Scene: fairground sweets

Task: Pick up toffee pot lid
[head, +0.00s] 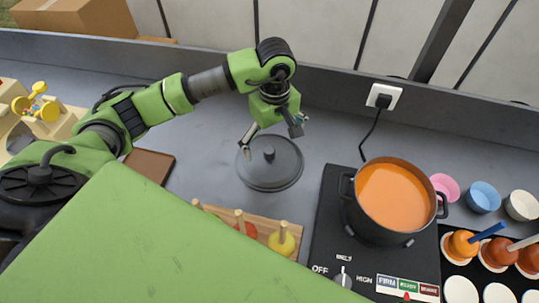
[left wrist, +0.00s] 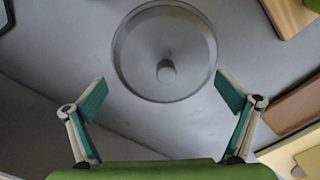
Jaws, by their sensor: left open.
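The toffee pot lid (head: 270,170) is a round grey disc with a small knob at its centre. It lies flat on the grey counter, left of the hob. In the left wrist view the lid (left wrist: 165,52) is at the top centre, knob facing the camera. My left gripper (head: 273,137) is above the lid's far side. Its fingers (left wrist: 163,92) are spread wide and empty, below the lid in the wrist view. The pot (head: 394,196) stands uncovered on the hob, holding orange toffee. My right gripper is not in view.
The black hob (head: 331,236) has a dial at its front. A wooden rack (head: 262,223) with upright sticks is in front of the lid. Cups (head: 482,197) and dipped apples (head: 462,242) stand right of the pot. A wall socket (head: 383,96) with a cable is behind.

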